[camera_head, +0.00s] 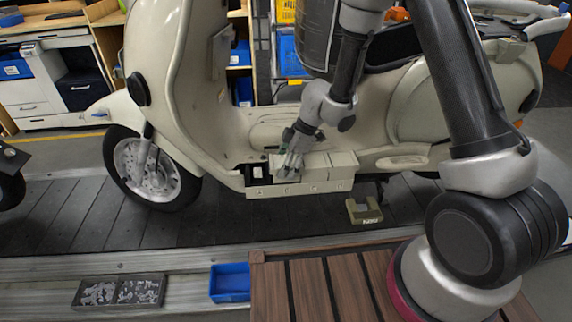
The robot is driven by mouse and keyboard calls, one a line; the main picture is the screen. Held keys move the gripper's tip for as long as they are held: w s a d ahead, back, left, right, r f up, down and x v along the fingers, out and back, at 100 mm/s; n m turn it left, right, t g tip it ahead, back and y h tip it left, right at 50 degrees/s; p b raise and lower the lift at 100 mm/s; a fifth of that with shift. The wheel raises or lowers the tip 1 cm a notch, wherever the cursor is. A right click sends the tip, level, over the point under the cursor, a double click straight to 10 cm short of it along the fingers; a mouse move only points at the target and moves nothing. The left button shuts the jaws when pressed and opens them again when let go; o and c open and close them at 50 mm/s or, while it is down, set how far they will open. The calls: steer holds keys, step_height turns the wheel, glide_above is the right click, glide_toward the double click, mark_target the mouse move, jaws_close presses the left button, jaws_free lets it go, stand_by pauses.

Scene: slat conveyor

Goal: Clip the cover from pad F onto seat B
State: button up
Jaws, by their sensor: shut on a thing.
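A cream seat strip (300,190) with small marks along its front edge runs along the scooter's footboard. Its leftmost place (257,172) is dark and open. Cream block-like covers sit on the right part, one at the middle right (315,168) and one at the far right end (343,165). My gripper (289,168) points down at the second place from the left, shut on a cream cover. The fingers hide most of that cover, and I cannot tell whether it is seated.
The cream scooter (165,75) stands on the dark slat conveyor (70,215). A wooden slatted table (325,288) is at the front. Shelves stand behind.

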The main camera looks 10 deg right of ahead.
stand_by(0.3)
steer(key=o, duration=1.2)
steer(key=shift+w+r, duration=0.1)
